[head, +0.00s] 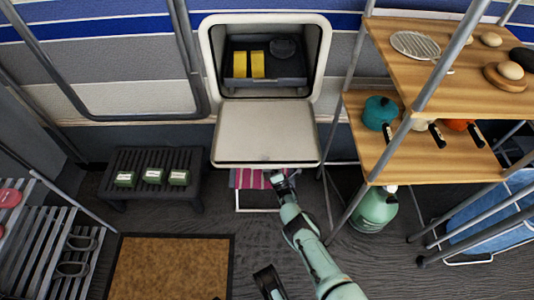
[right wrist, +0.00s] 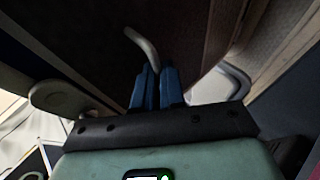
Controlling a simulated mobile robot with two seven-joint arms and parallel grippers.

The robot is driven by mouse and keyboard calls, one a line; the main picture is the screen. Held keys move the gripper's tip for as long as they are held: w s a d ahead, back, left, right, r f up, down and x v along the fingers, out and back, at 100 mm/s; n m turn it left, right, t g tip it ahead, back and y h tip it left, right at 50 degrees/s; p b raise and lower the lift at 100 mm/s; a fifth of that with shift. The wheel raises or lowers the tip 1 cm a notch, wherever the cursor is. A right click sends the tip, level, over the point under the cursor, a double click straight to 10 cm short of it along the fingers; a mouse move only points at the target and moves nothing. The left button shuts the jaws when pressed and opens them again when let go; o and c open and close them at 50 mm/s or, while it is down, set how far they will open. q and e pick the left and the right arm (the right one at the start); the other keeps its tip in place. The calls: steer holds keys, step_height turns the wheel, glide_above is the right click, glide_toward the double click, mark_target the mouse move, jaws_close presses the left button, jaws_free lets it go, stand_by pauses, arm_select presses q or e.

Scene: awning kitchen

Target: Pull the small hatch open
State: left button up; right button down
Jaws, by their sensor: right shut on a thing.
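The small hatch's door (head: 265,132) is swung outward and down, hinged at its lower edge, so the opening in the wall shows. Inside the opening are a dark tray (head: 290,68) and two yellow boxes (head: 257,64). My right gripper (head: 280,178) is at the door's outer edge, partly hidden beneath it. In the right wrist view its blue fingers (right wrist: 157,88) are close together on a thin pale bent handle (right wrist: 143,45). A dark gripper part, apparently my left gripper (head: 268,282), shows at the bottom edge; its fingers cannot be made out.
A wooden shelf unit (head: 440,95) with pans and round items stands at the right, a green gas bottle (head: 374,208) beneath it. A low dark bench (head: 153,177) with green boxes is left of the door. A brown mat (head: 170,265) lies on the floor. A striped stool (head: 252,180) is under the door.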

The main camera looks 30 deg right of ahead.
steer(key=shift+w+d+r+h, duration=0.25)
steer(key=shift+w+d+h, duration=0.05)
steer(key=shift+d+h, duration=0.2)
steer(key=c, duration=1.3)
jaws_free()
steer(key=shift+o, duration=0.2)
steer(key=shift+w+f, duration=0.1)
steer(key=shift+f, duration=0.1)
steer(key=shift+a+f, duration=0.1)
steer(key=v, duration=1.3)
steer(key=shift+s, duration=0.3)
